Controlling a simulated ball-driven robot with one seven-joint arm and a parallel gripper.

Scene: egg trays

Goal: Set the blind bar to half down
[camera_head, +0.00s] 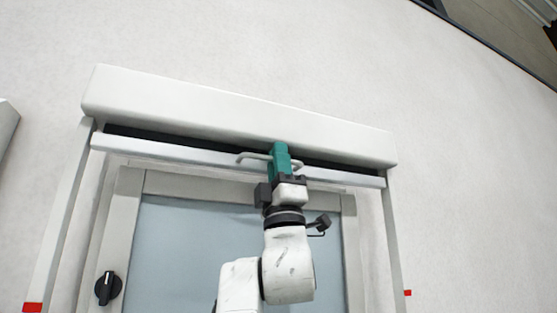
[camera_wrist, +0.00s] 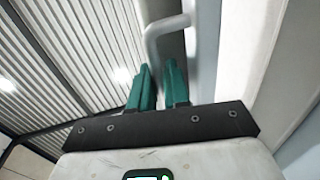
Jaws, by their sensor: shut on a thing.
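The blind bar (camera_head: 180,151) is a long pale bar just under the white blind housing (camera_head: 240,115), near the top of the window frame. A curved grey handle (camera_head: 247,156) sticks out from its middle. My gripper (camera_head: 280,152), with green fingers, is at this handle and shut on it. In the wrist view the handle (camera_wrist: 165,24) bends down between the green fingers of my gripper (camera_wrist: 161,72). The fingers hide part of the handle in the head view.
The bluish window pane (camera_head: 190,240) lies below the bar. Side rails run down the left (camera_head: 62,220) and right (camera_head: 392,235), with a red mark (camera_head: 33,307) low on the left and another (camera_head: 408,293) on the right. A black knob (camera_head: 108,288) sits at the lower left.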

